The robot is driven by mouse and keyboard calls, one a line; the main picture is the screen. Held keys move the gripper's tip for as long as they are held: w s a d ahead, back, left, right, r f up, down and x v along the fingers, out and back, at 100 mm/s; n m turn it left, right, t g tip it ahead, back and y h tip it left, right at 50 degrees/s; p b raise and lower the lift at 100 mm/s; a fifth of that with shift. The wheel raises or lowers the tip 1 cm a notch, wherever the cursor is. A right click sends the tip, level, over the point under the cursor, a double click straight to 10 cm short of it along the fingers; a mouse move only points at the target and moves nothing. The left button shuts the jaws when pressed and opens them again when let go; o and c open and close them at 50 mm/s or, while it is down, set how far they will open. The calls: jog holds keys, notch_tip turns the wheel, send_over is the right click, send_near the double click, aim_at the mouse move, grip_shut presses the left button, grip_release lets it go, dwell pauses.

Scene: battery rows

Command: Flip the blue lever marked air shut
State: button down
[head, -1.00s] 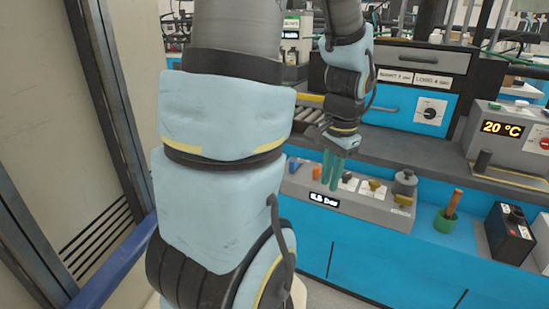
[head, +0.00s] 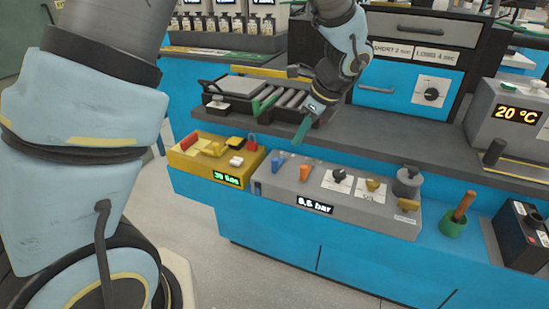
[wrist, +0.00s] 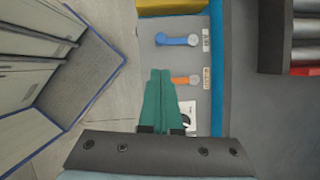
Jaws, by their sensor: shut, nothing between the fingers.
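The blue lever (head: 276,161) stands at the left end of the grey panel (head: 340,205), beside an orange lever (head: 304,173). In the wrist view the blue lever (wrist: 177,40) has its round end on the right, by a small label, and its handle points left. The label is too small to read. My gripper (head: 300,138) is shut and empty, its green fingers above and behind the levers in the head view. In the wrist view the fingertips (wrist: 160,73) lie beside the orange lever (wrist: 185,79), below the blue one in the picture. I see no clear contact.
A yellow box (head: 213,160) with a green readout stands just left of the panel. Dark and yellow knobs (head: 373,185) sit right of the levers. A grey shelf (head: 400,130) with a roller tray runs behind. Open floor lies in front.

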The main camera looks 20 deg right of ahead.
jog(key=p+x, duration=0.1)
jog(key=x, duration=0.9)
jog(key=shift+s, duration=0.1)
dwell(0.4)
jog(key=shift+a+m, duration=0.2)
jog(key=shift+m, duration=0.2)
